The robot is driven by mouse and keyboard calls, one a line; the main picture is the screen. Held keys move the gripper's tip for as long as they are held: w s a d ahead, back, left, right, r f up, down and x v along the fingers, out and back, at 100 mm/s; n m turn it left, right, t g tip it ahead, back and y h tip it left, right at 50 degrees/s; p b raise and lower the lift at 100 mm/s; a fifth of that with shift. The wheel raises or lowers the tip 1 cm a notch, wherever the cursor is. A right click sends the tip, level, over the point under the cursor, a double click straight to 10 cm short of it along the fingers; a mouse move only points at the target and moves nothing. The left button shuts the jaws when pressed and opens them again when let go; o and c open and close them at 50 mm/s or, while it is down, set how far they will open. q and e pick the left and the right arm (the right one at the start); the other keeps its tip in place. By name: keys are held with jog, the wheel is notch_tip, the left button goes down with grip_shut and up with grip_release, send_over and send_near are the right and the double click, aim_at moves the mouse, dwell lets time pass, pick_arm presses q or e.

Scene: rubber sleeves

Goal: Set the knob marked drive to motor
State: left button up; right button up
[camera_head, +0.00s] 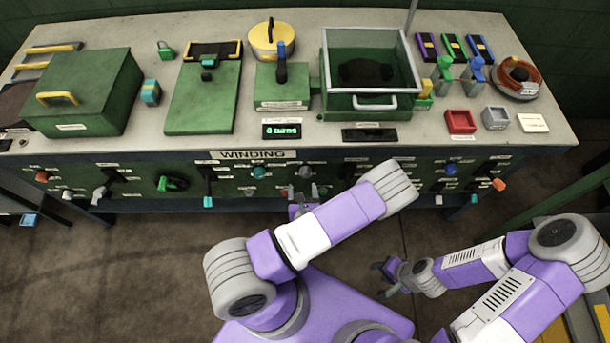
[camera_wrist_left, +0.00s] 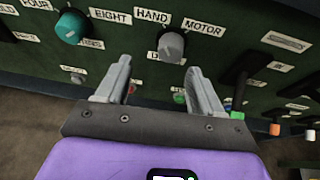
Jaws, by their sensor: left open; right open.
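The drive knob is a grey round knob on the green front panel, seen in the left wrist view (camera_wrist_left: 171,46) between and just beyond my fingertips. The labels HAND and MOTOR stand above it, to the left and right; the label below it is partly hidden. It also shows small in the head view (camera_head: 306,172). I cannot clearly tell which label its pointer faces. My left gripper (camera_wrist_left: 158,72) is open and empty, facing the panel; in the head view (camera_head: 303,192) my arm partly hides it. My right gripper (camera_head: 387,277) is open and empty, low over the floor, away from the panel.
A teal knob (camera_wrist_left: 70,27) with EIGHT beside it sits left of the drive knob. Black levers (camera_wrist_left: 242,75) stick out to the right. The bench top (camera_head: 300,143) above carries green boxes, a clear-lidded case (camera_head: 370,103) and small trays. Floor in front is clear.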

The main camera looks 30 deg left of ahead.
aim_at(306, 176)
pick_arm(q)
jog(key=shift+m+h, duration=0.3)
jog(key=shift+h, duration=0.1)
jog(key=x, duration=0.2)
jog(key=b+x, duration=0.1)
jog(key=x, duration=0.2)
jog(key=d+x, duration=0.1)
jog(key=x, duration=0.1)
jog(key=shift+w+a+f+b, duration=0.15)
jog(key=shift+w+b, duration=0.15)
jog(key=shift+w, duration=0.2)
jog(key=c, duration=1)
